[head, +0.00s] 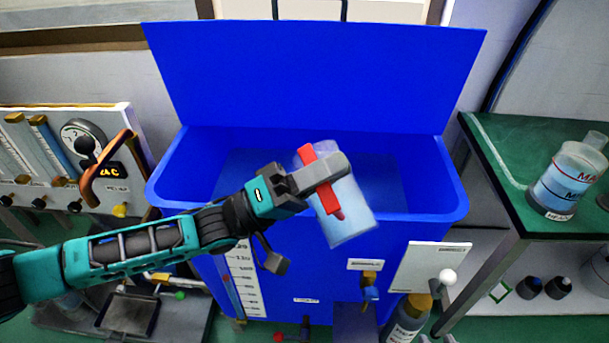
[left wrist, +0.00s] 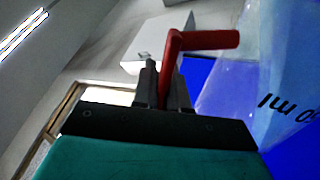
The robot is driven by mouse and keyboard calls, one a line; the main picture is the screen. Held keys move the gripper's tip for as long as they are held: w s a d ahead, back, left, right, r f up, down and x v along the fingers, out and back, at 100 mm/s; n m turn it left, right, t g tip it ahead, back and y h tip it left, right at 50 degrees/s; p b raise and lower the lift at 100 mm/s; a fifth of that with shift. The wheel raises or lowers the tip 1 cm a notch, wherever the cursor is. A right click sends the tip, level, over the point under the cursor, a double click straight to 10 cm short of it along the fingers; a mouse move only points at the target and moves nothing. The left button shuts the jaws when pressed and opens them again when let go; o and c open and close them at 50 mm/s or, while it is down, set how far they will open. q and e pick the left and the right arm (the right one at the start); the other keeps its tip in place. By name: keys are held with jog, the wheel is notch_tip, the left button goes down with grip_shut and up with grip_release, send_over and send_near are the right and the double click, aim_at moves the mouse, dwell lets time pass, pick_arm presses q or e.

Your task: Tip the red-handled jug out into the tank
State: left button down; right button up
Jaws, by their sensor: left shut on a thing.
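The red-handled jug (head: 349,213) is a pale translucent vessel, seen tilted over the front part of the blue tank (head: 455,203). My left gripper (head: 325,178) is shut on its red handle (head: 334,203). In the left wrist view the red handle (left wrist: 205,40) stands between the fingers of my left gripper (left wrist: 163,85), and the jug's side (left wrist: 235,95) with printed markings shows at the right. The tank's lid (head: 315,75) stands open at the back. The jug's contents cannot be made out. My right gripper is out of view.
A green bench (head: 515,190) at the right holds a labelled clear jar (head: 567,180). A gauge panel (head: 75,150) with a copper pipe stands at the left. A brown-capped bottle (head: 406,320) stands low before the tank, near a small tap (head: 370,290).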

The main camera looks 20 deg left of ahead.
pick_arm(q)
jog(key=shift+w+a+r+n, duration=0.15)
jog(key=shift+r+n, duration=0.2)
jog(key=shift+n, duration=0.05)
pick_arm(e)
jog(key=shift+s+d+f, duration=0.1)
jog(key=shift+s+f, duration=0.05)
jog(key=shift+f, duration=0.05)
pick_arm(q)
jog(key=shift+w+a+r+n+t+p, duration=0.25)
jog(key=shift+w+r+n+t+p, duration=0.15)
jog(key=shift+n+t, duration=0.25)
pick_arm(e)
jog(key=shift+d+r, duration=0.15)
jog(key=shift+r, duration=0.1)
